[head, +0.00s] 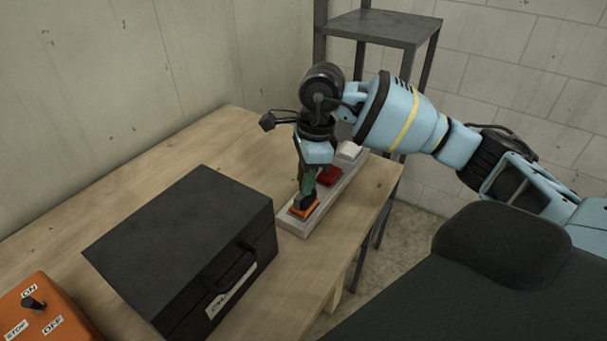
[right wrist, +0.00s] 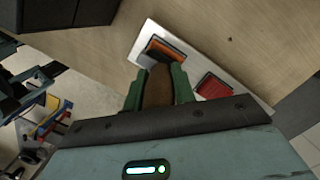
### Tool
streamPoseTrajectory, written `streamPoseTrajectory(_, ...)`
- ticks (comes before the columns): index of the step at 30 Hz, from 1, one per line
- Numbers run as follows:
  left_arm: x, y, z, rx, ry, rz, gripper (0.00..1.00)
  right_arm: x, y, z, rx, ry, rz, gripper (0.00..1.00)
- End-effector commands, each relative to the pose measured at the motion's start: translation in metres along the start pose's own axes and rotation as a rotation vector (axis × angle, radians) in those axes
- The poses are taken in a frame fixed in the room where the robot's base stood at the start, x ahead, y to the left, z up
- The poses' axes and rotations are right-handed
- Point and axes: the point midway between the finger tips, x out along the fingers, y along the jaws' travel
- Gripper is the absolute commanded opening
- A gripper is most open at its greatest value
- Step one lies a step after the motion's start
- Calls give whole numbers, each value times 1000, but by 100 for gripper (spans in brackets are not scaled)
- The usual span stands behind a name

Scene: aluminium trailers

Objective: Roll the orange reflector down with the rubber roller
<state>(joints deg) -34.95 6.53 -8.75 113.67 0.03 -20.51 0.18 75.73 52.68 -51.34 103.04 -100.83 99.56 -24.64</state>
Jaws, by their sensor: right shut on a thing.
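The orange reflector (head: 304,210) sits on a pale strip (head: 292,227) that lies on the wooden table; it also shows in the right wrist view (right wrist: 172,52). My right gripper (head: 308,183) points down over it, shut on the rubber roller, whose dark roller end (head: 307,201) is at the reflector. The roller's brown handle (right wrist: 158,88) shows between the green fingers in the right wrist view. The roller looks to be on or just above the reflector; I cannot tell if it touches. My left gripper is not in view.
A red reflector (head: 329,176) and a white one (head: 349,151) sit farther along the strip. A black case (head: 185,240) stands on the table to the left. An orange switch box (head: 38,308) is at the lower left. A dark stand (head: 385,28) is behind the table.

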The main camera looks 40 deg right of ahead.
Motion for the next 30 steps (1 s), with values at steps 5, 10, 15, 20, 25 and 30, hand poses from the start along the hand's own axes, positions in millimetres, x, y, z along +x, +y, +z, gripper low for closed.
streamPoseTrajectory(5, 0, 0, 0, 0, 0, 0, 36, 0, 0, 0, 0, -1, 0, 0)
streamPoseTrajectory(10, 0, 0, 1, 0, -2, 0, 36, 0, -2, 2, 0, -1, 0, 0)
streamPoseTrajectory(15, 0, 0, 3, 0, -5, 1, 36, 1, -5, 6, -1, -2, 0, 0)
streamPoseTrajectory(20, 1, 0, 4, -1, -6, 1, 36, 1, -7, 7, 0, -2, 0, 0)
streamPoseTrajectory(25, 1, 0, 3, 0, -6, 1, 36, 1, -7, 7, 0, -1, 0, 0)
streamPoseTrajectory(30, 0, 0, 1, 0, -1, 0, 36, 0, -5, 5, 0, -1, -1, 0)
